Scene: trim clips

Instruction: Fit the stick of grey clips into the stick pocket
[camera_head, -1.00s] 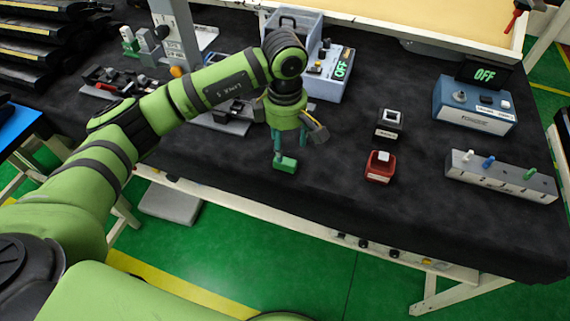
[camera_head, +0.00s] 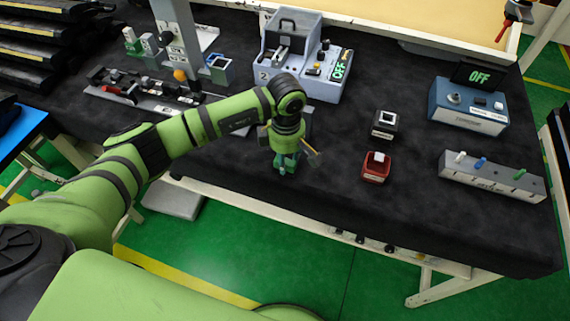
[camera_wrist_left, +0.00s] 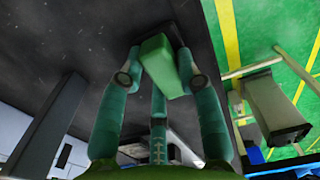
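My left gripper (camera_head: 284,168) is above the front part of the dark table. Its teal fingers are closed around a small green block (camera_wrist_left: 165,65), which sits between the fingertips in the left wrist view. In the head view the fingers mostly hide this block. I cannot pick out the stick of grey clips for certain; small grey and green upright pieces (camera_head: 150,44) stand at the back left. The stick pocket is also not certain; a blue-rimmed open holder (camera_head: 220,68) stands beside a grey post. My right gripper is not in view.
A grey-blue machine (camera_head: 290,45) with a lit display stands at the back. A black box (camera_head: 384,124), a red box (camera_head: 376,168) and a long grey block with coloured pegs (camera_head: 490,178) are to the right. The table (camera_head: 330,200) is clear around the gripper.

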